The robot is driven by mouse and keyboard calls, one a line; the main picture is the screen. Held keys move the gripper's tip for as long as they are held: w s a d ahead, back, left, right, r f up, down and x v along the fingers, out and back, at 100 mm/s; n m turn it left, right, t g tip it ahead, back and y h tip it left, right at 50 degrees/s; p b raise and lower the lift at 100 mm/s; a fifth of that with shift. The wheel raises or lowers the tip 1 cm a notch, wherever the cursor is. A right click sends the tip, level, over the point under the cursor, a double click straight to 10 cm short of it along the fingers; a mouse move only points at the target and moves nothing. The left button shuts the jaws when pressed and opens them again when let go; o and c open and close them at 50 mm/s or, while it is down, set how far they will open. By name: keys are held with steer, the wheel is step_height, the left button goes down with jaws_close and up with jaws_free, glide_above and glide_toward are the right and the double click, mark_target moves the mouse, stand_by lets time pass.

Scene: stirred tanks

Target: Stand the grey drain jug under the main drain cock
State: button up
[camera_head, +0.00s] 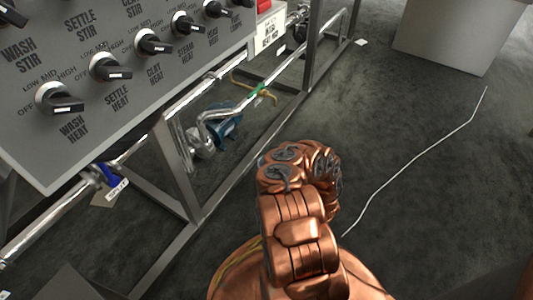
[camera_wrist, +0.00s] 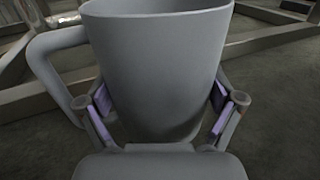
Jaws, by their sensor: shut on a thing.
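The grey drain jug (camera_wrist: 158,65) fills the middle of the wrist view, with its handle (camera_wrist: 50,65) on the left. My gripper (camera_wrist: 160,108) is shut on it, with purple finger pads on both sides of its lower body. The jug looks roughly upright; its inside and base are hidden. In the head view my copper arm hides the gripper and jug. A blue-handled cock (camera_head: 108,175) with a label hangs on a pipe at the left. A teal fitting (camera_head: 226,124) sits below a bent pipe under the frame. I cannot tell which is the main drain cock.
A grey control panel (camera_head: 95,42) with several black knobs is at the upper left. Metal frame legs and rails (camera_head: 172,165) stand below it. A grey box (camera_head: 455,35) is at the upper right. A thin pale line (camera_head: 415,155) crosses otherwise open dark floor on the right.

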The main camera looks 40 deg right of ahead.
steer(key=w+d+b, duration=0.1)
steer(key=w+d, duration=0.2)
steer(key=d, duration=0.1)
steer(key=w+d+f+b, duration=0.1)
steer(key=w+d+b, duration=0.1)
steer(key=w+d, duration=0.1)
steer(key=w+d+b, duration=0.2)
steer(key=w+d, duration=0.1)
steer(key=d, duration=0.2)
steer(key=shift+w+d+f, duration=0.15)
steer(key=shift+w+f, duration=0.15)
steer(key=shift+w, duration=0.05)
steer(key=shift+f+b, duration=1.1)
steer(key=shift+f, duration=0.55)
steer(key=shift+f, duration=0.15)
steer(key=o, duration=0.9)
steer(key=shift+o, duration=0.2)
steer(key=shift+w, duration=0.1)
steer(key=shift+s+r, duration=0.2)
steer(key=shift+s, duration=0.05)
steer(key=s, duration=0.3)
steer(key=s+p, duration=0.1)
steer(key=s, duration=0.3)
steer(key=s+a, duration=0.1)
steer(key=s, duration=0.3)
steer(key=shift+s+a+f+p, duration=0.1)
steer(key=shift+s+p, duration=0.15)
steer(key=shift+p, duration=0.1)
